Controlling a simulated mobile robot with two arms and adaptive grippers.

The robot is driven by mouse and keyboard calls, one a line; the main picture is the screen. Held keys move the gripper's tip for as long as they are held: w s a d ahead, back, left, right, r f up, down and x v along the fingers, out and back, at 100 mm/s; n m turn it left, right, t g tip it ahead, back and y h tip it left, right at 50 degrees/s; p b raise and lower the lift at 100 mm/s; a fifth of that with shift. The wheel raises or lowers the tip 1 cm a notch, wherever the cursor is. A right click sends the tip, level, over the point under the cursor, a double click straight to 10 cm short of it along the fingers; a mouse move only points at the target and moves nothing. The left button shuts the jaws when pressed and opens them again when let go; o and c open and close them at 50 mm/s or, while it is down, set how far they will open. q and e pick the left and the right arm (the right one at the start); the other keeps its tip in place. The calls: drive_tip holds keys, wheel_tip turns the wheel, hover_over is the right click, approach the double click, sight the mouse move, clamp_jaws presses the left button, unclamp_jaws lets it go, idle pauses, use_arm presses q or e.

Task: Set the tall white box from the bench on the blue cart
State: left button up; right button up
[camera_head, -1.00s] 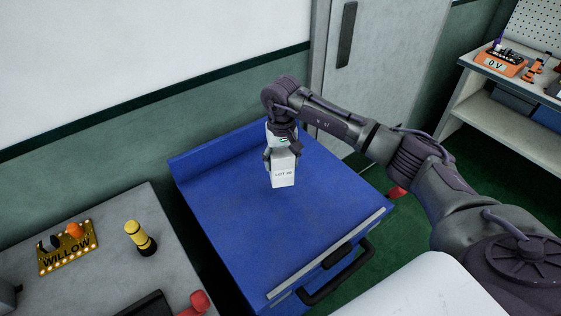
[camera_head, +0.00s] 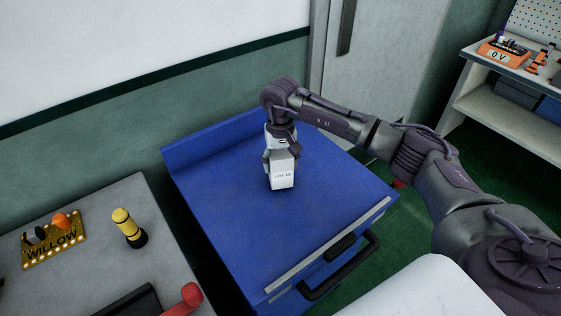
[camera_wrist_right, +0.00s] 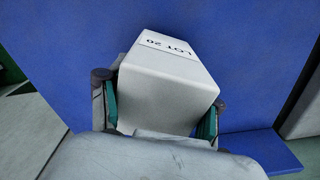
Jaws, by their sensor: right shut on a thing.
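The tall white box (camera_head: 283,173), with a "LOT 20" label, is upright at the blue cart (camera_head: 300,225), over the middle of its top. My right gripper (camera_head: 281,155) is shut on the box's upper part from above. In the right wrist view the box (camera_wrist_right: 168,85) sits between the two finger pads of my right gripper (camera_wrist_right: 160,115), with the blue top behind it. I cannot tell whether the box's base touches the cart top. My left gripper is not in view.
A grey bench (camera_head: 100,240) at the left holds a yellow-and-black flashlight (camera_head: 129,228), a "WILLOW" sign (camera_head: 52,240) and a red-handled item (camera_head: 182,300). The cart has a raised back edge and a black front handle (camera_head: 340,268). A shelf bench (camera_head: 500,110) stands at the right.

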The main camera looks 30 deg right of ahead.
drive_tip(key=shift+f+b, duration=0.4)
drive_tip(key=shift+f, duration=0.1)
idle(0.6)
drive_tip(key=o, duration=1.5)
drive_tip(key=shift+o, duration=0.2)
wheel_tip(320, 180, up, 12)
